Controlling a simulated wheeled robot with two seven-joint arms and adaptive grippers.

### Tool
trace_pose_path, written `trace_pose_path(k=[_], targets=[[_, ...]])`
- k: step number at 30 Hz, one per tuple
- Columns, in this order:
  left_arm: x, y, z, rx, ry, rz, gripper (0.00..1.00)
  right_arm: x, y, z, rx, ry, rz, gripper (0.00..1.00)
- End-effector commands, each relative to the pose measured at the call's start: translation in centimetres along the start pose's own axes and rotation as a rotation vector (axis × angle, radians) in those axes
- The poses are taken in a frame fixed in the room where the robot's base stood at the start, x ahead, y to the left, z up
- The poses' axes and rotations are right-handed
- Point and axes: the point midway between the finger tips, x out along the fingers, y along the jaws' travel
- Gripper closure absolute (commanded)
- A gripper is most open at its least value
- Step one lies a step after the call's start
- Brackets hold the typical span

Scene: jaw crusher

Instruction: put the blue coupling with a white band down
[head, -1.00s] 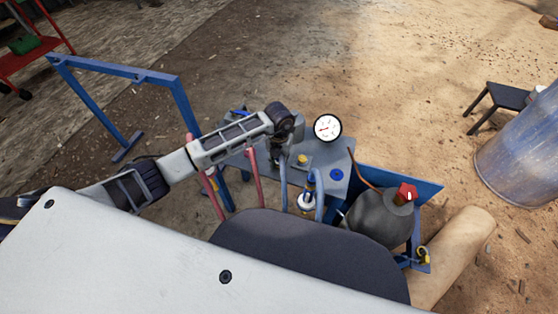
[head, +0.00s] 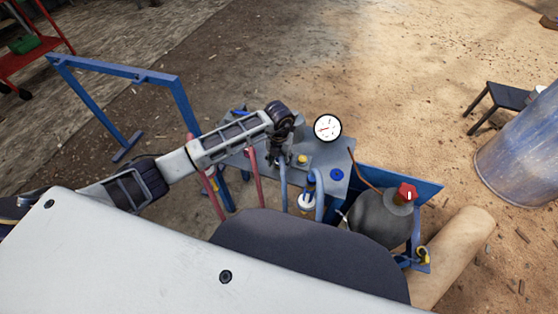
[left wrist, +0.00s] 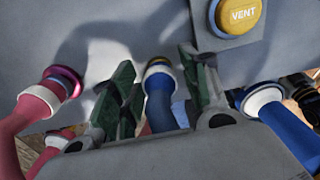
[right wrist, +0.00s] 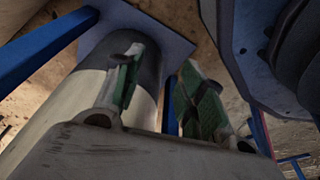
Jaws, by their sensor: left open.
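The blue coupling with a white band (left wrist: 159,85) shows in the left wrist view, between the green-padded fingers of my left gripper (left wrist: 160,97). Its white band is at the upper end, close to the grey panel (left wrist: 110,35); I cannot tell whether it touches the panel. My left gripper is open around it. In the head view my left gripper (head: 281,155) is over the grey panel (head: 325,160), and the coupling is hard to make out there. My right gripper (right wrist: 160,88) is open and empty in the right wrist view.
A pink coupling (left wrist: 62,80) and another blue, white-banded coupling (left wrist: 264,98) flank the left gripper. A yellow VENT button (left wrist: 239,14) is above right. A gauge (head: 327,127), a dark tank (head: 380,220) and a blue frame (head: 115,70) stand nearby.

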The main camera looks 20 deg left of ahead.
Motion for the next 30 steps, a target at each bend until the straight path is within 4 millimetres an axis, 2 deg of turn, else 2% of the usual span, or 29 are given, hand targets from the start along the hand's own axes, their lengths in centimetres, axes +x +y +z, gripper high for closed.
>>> trace_pose_path(k=[12, 18, 24, 30], targets=[[-6.0, 0.1, 0.1, 0.000, -0.004, 0.001, 0.54, 1.2, 0.2, 3.0, 0.001, -0.014, 0.004, 0.60], [-8.9, 0.1, 0.1, 0.000, -0.003, 0.001, 0.54, 1.7, 0.8, 3.8, -0.001, -0.012, 0.011, 0.60], [-10.9, 0.0, 0.1, 0.001, -0.002, 0.000, 0.54, 2.1, 1.6, 3.7, -0.004, -0.002, 0.020, 0.60], [-11.5, 0.0, 0.0, 0.000, -0.001, 0.001, 0.54, 2.1, 1.9, 3.3, -0.004, 0.007, 0.023, 0.60]])
